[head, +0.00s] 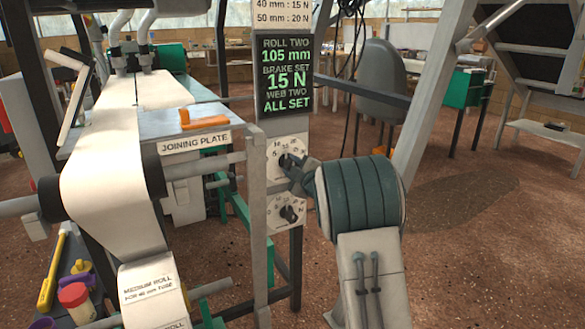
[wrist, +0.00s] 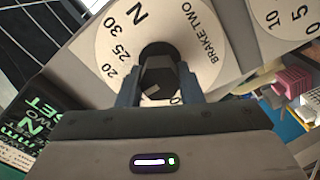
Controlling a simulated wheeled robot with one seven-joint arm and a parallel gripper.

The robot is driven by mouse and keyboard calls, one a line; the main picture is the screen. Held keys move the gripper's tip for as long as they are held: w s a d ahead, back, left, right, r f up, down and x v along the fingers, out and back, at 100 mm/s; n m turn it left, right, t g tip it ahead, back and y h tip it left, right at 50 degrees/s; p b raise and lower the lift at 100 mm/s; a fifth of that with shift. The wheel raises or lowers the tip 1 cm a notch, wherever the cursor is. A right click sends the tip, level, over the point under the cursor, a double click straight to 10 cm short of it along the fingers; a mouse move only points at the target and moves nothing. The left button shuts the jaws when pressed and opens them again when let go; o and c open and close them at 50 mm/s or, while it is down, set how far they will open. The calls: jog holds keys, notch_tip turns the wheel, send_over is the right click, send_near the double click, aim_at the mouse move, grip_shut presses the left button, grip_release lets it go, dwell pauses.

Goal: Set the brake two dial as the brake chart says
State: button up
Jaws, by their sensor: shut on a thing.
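The brake two dial (wrist: 108,48) is a pale round plate marked N, 20, 25 and 30 in the wrist view; its lower marks are hidden. My gripper (wrist: 158,88) is shut on its black knob (wrist: 160,58), one finger on each side. In the head view my gripper (head: 298,175) reaches the upper dial (head: 278,147) on the grey post. Where the knob points is hard to tell. The brake chart (head: 284,14) is cut off at the top; it shows 40 mm : 15 N and 50 mm : 20 N. The screen (head: 285,76) reads roll two 105 mm, brake set 15 N, web two all set.
A second dial (head: 275,221) sits just below on the same post; another dial (wrist: 285,18) shows at the wrist view's right. Left are the paper web (head: 105,185), the joining plate (head: 195,142) and a medium roll (head: 148,285). The floor to the right is open.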

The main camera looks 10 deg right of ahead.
jog(key=o, duration=1)
jog(key=shift+s, duration=0.1)
jog(key=p+v, duration=0.2)
jog(key=v, duration=1.1)
jog(key=shift+s+d, duration=0.15)
jog(key=shift+s, duration=0.15)
jog(key=s+d+r+m+g+h+p, duration=0.1)
jog(key=s+r+m+g+h+p, duration=0.2)
jog(key=r+p, duration=0.4)
jog(key=s+d+r+m+g+h+p, duration=0.1)
jog(key=s+r+m+h+p, duration=0.2)
jog(key=s+r+m+p, duration=0.3)
jog(key=s+a+r+m+g+p, duration=0.2)
jog(key=s+p, duration=0.3)
jog(key=s, duration=0.3)
jog(key=s+a+r+m+g+p, duration=0.2)
jog(key=s+r+g+p, duration=0.3)
jog(key=s, duration=0.4)
jog(key=s+a+r+m+g+p, duration=0.2)
jog(key=s+r+g+p, duration=0.1)
jog(key=s+p, duration=0.4)
jog(key=shift+s+a+r+m, duration=0.2)
jog(key=shift+s+r+m, duration=0.2)
jog(key=shift+s+r, duration=0.35)
